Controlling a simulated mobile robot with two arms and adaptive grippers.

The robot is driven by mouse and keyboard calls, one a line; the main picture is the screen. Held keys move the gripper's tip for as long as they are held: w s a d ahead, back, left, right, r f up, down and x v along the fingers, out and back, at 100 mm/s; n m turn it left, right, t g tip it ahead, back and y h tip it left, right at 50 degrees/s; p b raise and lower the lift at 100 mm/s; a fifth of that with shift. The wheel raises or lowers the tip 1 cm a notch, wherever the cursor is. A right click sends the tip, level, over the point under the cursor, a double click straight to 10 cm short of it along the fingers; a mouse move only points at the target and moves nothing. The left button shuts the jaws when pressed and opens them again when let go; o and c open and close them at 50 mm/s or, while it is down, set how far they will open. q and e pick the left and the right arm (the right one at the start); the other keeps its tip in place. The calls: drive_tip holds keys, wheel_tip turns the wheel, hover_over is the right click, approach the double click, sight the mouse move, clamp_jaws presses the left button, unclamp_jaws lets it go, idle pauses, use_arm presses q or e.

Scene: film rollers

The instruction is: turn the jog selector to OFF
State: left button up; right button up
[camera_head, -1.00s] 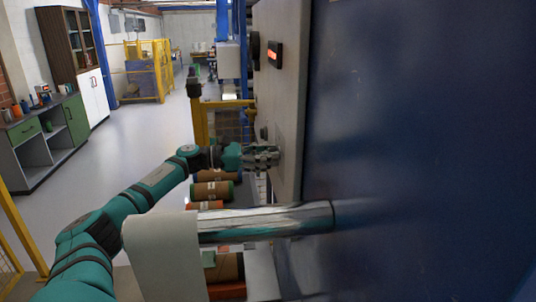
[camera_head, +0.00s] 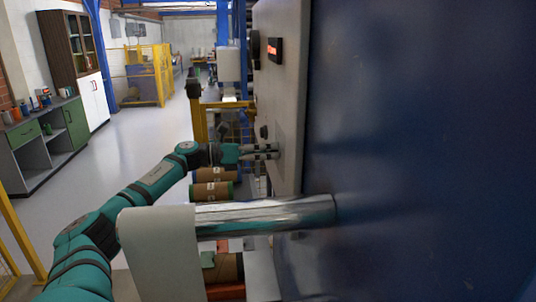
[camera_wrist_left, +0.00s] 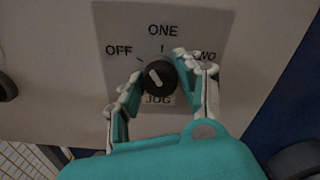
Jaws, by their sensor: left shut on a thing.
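The jog selector is a round dark knob (camera_wrist_left: 158,75) with a pale pointer line, on a grey panel in the left wrist view. "OFF" is printed at its upper left, "ONE" above, a partly covered "TWO" at its upper right and "JOG" below. The pointer line slants to the upper left, on the OFF side of ONE. My left gripper (camera_wrist_left: 157,67) is shut on the knob, with one teal finger on each side. In the head view my left gripper (camera_head: 277,151) reaches the panel face and its fingers hide the knob. My right gripper is not in view.
The grey control panel (camera_head: 281,95) carries a red-lit display (camera_head: 274,50) and other dark knobs. A blue machine wall (camera_head: 420,150) fills the right. Wrapped rolls (camera_head: 212,191) lie below the gripper.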

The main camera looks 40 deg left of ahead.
use_arm(q)
drive_tip(key=n, duration=0.5)
drive_tip(key=shift+a+r, duration=0.1)
drive_tip(key=shift+n+p, duration=0.3)
idle(0.4)
drive_tip(key=o, duration=1.1)
drive_tip(key=shift+o, duration=0.2)
drive_tip(key=shift+s+a, duration=0.15)
drive_tip(key=v, duration=1.1)
drive_tip(key=shift+s, duration=0.25)
drive_tip(key=shift+a, duration=0.2)
